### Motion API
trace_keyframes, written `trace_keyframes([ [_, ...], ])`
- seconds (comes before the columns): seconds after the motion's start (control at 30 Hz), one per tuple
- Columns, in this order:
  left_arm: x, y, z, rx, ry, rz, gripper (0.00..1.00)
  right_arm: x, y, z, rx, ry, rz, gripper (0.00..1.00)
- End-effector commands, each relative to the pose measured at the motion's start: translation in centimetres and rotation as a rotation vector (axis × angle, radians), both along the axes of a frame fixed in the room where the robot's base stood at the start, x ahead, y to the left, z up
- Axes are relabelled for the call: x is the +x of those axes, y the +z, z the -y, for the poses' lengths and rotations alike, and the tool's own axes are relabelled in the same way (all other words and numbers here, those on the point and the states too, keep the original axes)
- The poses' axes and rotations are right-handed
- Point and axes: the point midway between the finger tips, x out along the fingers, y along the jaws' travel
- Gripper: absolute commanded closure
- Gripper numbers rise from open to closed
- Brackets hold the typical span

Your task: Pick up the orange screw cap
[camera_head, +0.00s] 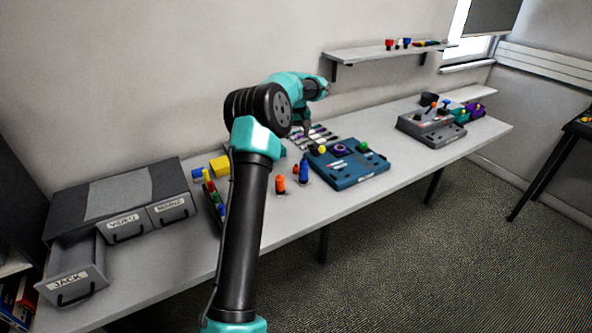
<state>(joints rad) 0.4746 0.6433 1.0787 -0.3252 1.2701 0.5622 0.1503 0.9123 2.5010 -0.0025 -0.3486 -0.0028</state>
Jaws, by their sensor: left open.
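A small upright orange piece (280,185), which looks like the orange screw cap, stands near the front edge of the table, left of an upright blue piece (303,172). A smaller orange-red piece (295,169) sits just behind them. My left arm reaches in and bends over the table. My left gripper (308,145) points down, small and partly hidden, behind and above these pieces and near the back of the blue-grey board. It is open and apart from the orange piece. My right gripper is out of view.
The table (270,227) carries a blue-grey board (345,172) with coloured parts right of the orange piece. Drawers (122,226) stand at the left, one labelled JACK pulled open. A grey device (432,127) stands at the right. A wall shelf (375,52) hangs above.

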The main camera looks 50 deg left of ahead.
Motion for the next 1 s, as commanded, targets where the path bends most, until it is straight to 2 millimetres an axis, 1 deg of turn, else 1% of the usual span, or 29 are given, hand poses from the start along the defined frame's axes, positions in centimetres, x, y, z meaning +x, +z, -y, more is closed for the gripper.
trace_keyframes([
  [0.03, -0.1, -0.9, 0.0, -0.001, 0.000, -0.003, 0.36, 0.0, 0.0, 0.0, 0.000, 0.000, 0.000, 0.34],
  [0.2, 0.0, -3.9, 0.0, -0.001, -0.001, -0.003, 0.36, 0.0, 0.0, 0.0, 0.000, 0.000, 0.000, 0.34],
  [0.53, 0.0, -9.2, 0.0, -0.001, -0.001, -0.002, 0.36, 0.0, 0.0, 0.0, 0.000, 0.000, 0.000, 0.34],
  [0.7, 0.0, -10.3, 0.0, 0.000, -0.001, 0.000, 0.36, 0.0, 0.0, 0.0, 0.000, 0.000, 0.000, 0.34],
  [1.0, 0.0, -10.4, 0.0, 0.000, -0.001, 0.000, 0.36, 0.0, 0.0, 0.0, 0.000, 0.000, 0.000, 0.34],
])
